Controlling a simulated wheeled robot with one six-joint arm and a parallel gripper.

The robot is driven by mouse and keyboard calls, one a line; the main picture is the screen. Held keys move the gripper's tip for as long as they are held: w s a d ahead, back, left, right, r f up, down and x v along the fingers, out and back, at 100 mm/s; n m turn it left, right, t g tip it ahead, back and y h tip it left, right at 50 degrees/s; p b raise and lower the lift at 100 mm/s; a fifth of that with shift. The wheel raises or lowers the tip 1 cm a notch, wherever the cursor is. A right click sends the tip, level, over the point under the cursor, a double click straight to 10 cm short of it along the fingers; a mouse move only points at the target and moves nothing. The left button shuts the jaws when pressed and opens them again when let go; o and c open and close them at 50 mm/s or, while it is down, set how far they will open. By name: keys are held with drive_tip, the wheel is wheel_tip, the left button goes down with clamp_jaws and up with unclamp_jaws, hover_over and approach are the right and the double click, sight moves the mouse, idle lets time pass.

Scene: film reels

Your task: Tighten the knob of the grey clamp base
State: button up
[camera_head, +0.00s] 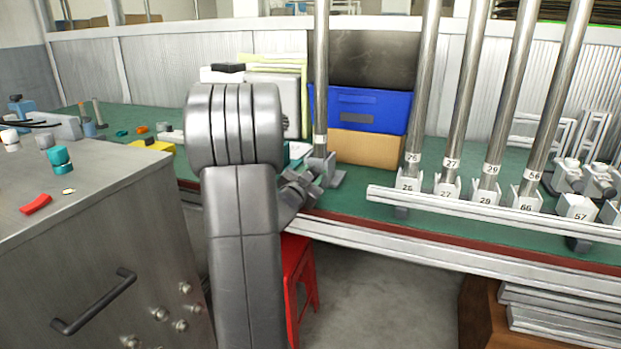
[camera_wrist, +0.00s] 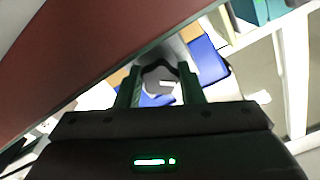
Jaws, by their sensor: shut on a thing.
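The grey clamp base (camera_head: 326,168) stands near the front edge of the green bench, with an upright metal pole rising from it. My gripper (camera_head: 303,186) is at its front left side, partly hidden behind my own arm. In the wrist view, my gripper's two fingers (camera_wrist: 160,82) are closed on a grey, lobed knob (camera_wrist: 158,74). The knob itself is hidden in the head view. How tight it is cannot be told.
Several more poles stand in white numbered bases (camera_head: 408,190) to the right, behind a pale metal rail (camera_head: 490,214). A blue bin (camera_head: 372,110) sits on a cardboard box (camera_head: 366,146) behind the clamp base. A red stool (camera_head: 298,262) is below the bench.

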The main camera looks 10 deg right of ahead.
drive_tip(key=o, duration=1)
drive_tip(key=p+v, duration=0.2)
drive_tip(key=v, duration=1.2)
drive_tip(key=shift+w, duration=0.1)
